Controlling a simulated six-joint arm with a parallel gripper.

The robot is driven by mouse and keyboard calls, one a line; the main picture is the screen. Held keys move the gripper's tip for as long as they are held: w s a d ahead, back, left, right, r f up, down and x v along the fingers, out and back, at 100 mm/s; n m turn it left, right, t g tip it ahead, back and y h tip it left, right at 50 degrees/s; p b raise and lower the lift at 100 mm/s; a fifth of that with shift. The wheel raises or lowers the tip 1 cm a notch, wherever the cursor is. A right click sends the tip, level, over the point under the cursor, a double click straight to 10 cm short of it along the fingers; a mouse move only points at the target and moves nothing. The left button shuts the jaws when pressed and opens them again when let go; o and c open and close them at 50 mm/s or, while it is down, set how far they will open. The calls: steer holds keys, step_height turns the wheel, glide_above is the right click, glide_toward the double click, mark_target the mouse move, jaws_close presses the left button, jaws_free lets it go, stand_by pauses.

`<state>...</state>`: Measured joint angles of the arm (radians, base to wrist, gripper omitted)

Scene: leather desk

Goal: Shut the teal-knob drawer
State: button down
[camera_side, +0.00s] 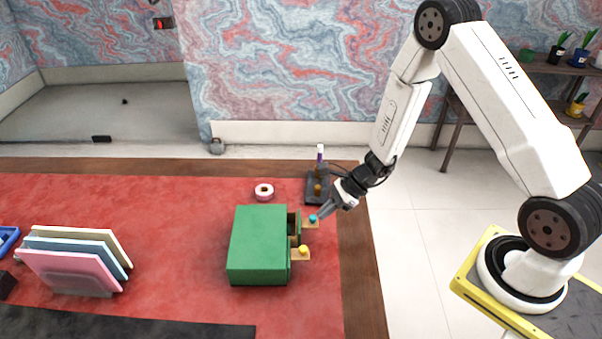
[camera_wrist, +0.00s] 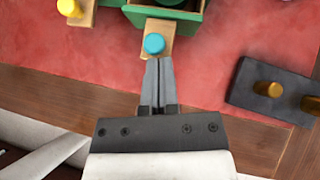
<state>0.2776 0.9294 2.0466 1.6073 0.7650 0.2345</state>
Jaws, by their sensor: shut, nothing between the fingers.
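A green cabinet (camera_side: 258,246) stands on the red desk top, with its drawer side facing right in the side view. The teal knob (camera_side: 312,218) sits on a wooden drawer front (camera_wrist: 157,28); this drawer stands out from the cabinet. The teal knob also shows in the wrist view (camera_wrist: 154,43). A yellow knob (camera_side: 303,249) on another wooden front is nearer the side camera, and it shows at top left in the wrist view (camera_wrist: 69,7). My gripper (camera_side: 318,214) is shut and empty, its tips right at the teal knob; I cannot tell if they touch.
A dark block with brass pegs (camera_wrist: 272,92) stands beside the gripper, behind it in the side view. A white ring-shaped roll (camera_side: 264,191) lies behind the cabinet. A rack of coloured boards (camera_side: 75,262) stands at left. The red surface between is clear.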

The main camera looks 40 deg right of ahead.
mark_target(302, 221)
steer(key=shift+w+a, duration=1.05)
steer(key=shift+a, duration=0.2)
steer(key=shift+d, duration=0.1)
steer(key=shift+s+d, duration=0.2)
steer(key=shift+d, duration=0.2)
steer(key=d, duration=0.1)
steer(key=s+d, duration=0.1)
steer(key=d, duration=0.1)
steer(key=shift+s+d+r, duration=0.25)
steer(key=shift+s+r, duration=0.1)
steer(key=v, duration=0.9)
steer(key=shift+s+a, duration=0.1)
